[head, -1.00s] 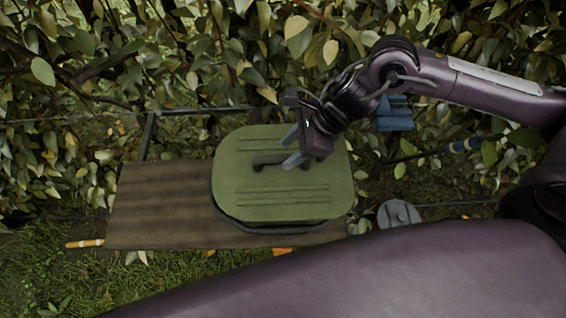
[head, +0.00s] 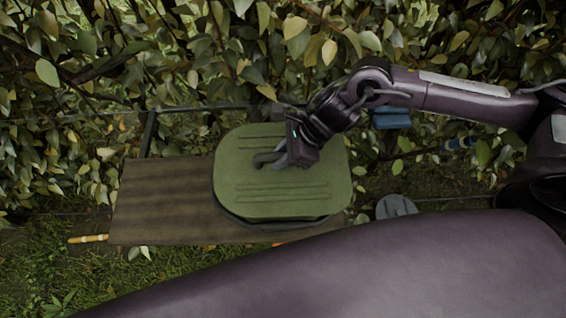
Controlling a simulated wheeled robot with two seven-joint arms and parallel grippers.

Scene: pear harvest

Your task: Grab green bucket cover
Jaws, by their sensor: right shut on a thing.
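The green bucket cover (head: 285,197) is a rounded square lid with ridges and a dark handle (head: 264,159) in its middle. It sits on the bucket, whose dark rim shows along the lower edge; the rest of the bucket is hidden. My right gripper (head: 277,160) reaches in from the right and is shut on the cover's handle. Its fingers hide the handle's right part. My left gripper is not in view.
The bucket stands on a brown wooden board (head: 155,205), bare on its left. Leafy hedge closes off the back. A grey round object (head: 396,206) and a blue object (head: 391,117) lie to the right. A yellow-orange handle (head: 88,239) lies at the lower left.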

